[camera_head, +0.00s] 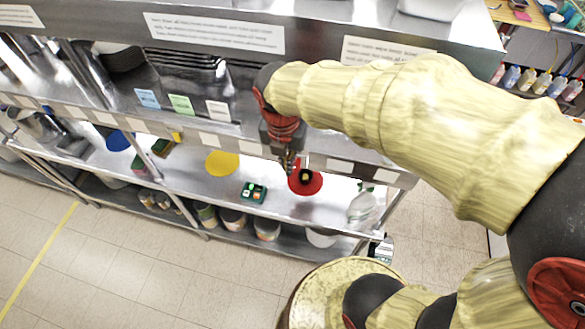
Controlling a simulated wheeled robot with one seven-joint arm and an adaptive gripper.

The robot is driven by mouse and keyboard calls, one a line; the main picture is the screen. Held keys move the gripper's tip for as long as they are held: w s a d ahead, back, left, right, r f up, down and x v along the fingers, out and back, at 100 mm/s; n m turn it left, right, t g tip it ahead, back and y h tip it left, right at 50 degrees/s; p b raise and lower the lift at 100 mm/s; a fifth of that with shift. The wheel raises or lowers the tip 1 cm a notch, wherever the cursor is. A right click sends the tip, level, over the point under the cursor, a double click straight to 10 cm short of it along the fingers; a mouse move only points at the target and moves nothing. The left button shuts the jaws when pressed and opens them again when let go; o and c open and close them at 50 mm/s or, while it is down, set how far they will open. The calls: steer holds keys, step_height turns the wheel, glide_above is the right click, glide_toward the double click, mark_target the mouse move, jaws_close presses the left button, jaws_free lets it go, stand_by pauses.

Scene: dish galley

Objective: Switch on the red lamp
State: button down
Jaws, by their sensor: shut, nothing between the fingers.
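A flat red disc (317,186) lies on the metal shelf, with a small dark object with a yellowish top (306,175) on it. I cannot tell whether this dark object is the lamp. A small green box (253,193) with red and pale spots on top sits on the shelf to the left of the disc. My gripper (287,163) is shut and empty. In the picture it is just left of the dark object and above the green box; I see no contact with either.
A yellow disc (222,163) and a blue disc (118,140) lie further left on the shelf. A clear spray bottle (362,205) stands at the right end. An upper shelf with labels and stacked dark trays (190,72) is behind my gripper. Cans stand below.

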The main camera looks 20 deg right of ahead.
mark_target(297, 163)
steer(key=w+d+f+p, duration=0.2)
steer(key=w+d+f, duration=0.1)
steer(key=f, duration=0.7)
steer(key=shift+w+f, duration=0.25)
steer(key=shift+w, duration=0.35)
steer(key=shift+w+d+f, duration=0.2)
steer(key=shift+w+f, duration=0.05)
steer(key=shift+f, duration=0.1)
steer(key=shift+r, duration=0.1)
